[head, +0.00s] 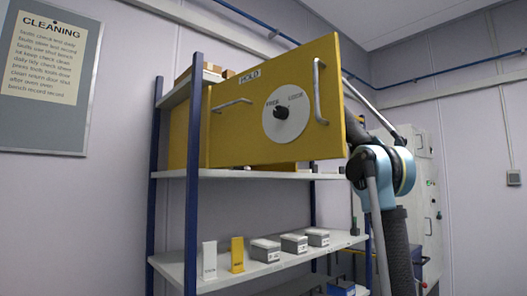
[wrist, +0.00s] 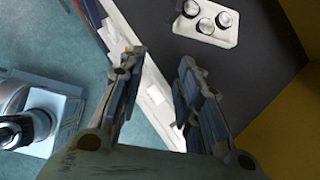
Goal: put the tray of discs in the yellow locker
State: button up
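The yellow locker (head: 236,135) is on the upper shelf of a blue-posted rack in the head view. Its large yellow panel has a HOLD label, two handles and a dial (head: 283,113). In the wrist view, a white tray (wrist: 211,39) with several dark, metal-topped round pieces sits on a dark surface at the top. A yellow panel (wrist: 292,130) is at the right. I cannot tell whether that tray is inside the locker. My gripper (wrist: 160,62) is open, with nothing between its fingers, apart from the tray. It is hidden in the head view behind the yellow panel.
The lower white shelf (head: 213,284) holds a white card, a yellow block (head: 237,255) and several lidded grey boxes (head: 294,243). A pale cabinet (head: 425,185) stands behind my arm. The wrist view shows a white edge and teal floor (wrist: 45,40) at left.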

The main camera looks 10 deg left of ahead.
jog(key=shift+d, duration=1)
jog(key=s+d+f+n+t+h, duration=0.1)
jog(key=s+d+f+n, duration=0.3)
jog(key=f, duration=0.5)
jog(key=s+d+f+n+h, duration=0.25)
jog(key=d+f, duration=0.35)
jog(key=f, duration=0.3)
jog(key=s+d+f+n+t+h, duration=0.1)
jog(key=s+d+f+n, duration=0.1)
jog(key=s+d+f, duration=0.5)
jog(key=s+d+f+n+h, duration=0.1)
jog(key=s+f, duration=0.4)
jog(key=f, duration=0.9)
jog(key=s+d+f+n+h, duration=0.1)
jog(key=s+d+f+n, duration=0.3)
jog(key=f, duration=1)
jog(key=s+d+f+n+h, duration=0.1)
jog(key=s+d+f+n, duration=0.2)
jog(key=f, duration=1.1)
jog(key=s+d, duration=0.3)
jog(key=s, duration=0.2)
jog(key=shift+d, duration=0.25)
jog(key=shift+n, duration=0.25)
